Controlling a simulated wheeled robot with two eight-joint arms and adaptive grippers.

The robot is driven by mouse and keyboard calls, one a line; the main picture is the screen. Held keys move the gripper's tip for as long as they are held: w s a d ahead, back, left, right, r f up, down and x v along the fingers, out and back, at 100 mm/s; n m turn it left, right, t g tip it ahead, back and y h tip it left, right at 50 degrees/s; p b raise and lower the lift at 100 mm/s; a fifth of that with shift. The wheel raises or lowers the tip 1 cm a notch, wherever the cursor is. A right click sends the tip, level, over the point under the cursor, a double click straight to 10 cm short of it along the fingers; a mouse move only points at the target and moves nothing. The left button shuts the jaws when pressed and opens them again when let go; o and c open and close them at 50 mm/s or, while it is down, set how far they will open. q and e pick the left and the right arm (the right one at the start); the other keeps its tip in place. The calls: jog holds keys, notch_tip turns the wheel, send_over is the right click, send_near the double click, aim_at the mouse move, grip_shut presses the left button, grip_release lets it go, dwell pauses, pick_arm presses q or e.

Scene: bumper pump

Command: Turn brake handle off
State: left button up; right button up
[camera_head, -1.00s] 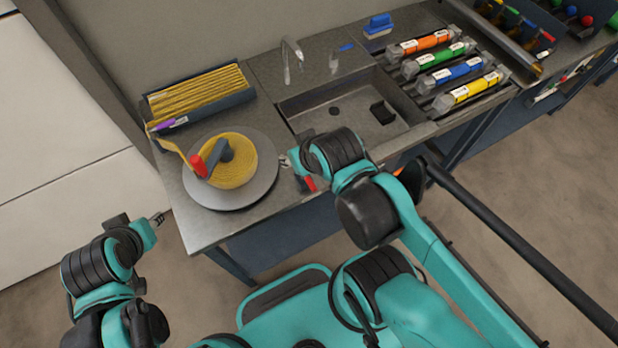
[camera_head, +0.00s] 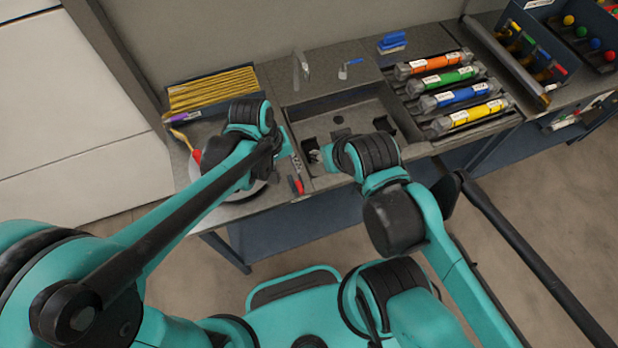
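My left gripper (camera_head: 295,160) points down at the bench's front edge, left of the sink. Just below its tips is a small red and black handle (camera_head: 297,184), possibly the brake handle. Whether they touch is unclear, and so is whether the fingers are open. My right gripper (camera_head: 315,156) is just to the right, over the sink's front left corner. Its fingers are too small to judge. A round grey turntable (camera_head: 248,192) is mostly hidden behind my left arm. A red knob (camera_head: 196,156) shows at its left side.
The sink (camera_head: 340,103) has a faucet (camera_head: 301,70) behind it. A tray of yellow sticks (camera_head: 212,90) stands at the back left. Orange (camera_head: 432,63), green, blue and yellow tubes lie on the right. A blue brush (camera_head: 392,42) lies at the back.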

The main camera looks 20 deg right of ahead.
aim_at(298, 184)
pick_arm(q)
jog(key=d+f, duration=0.1)
jog(key=f, duration=0.1)
jog(key=f+b, duration=0.1)
jog(key=f, duration=0.2)
jog(key=d+f+b, duration=0.1)
jog(key=f, duration=0.2)
jog(key=shift+s+d+f, duration=0.1)
jog(key=shift+s+d, duration=0.1)
jog(key=shift+d, duration=0.1)
grip_shut()
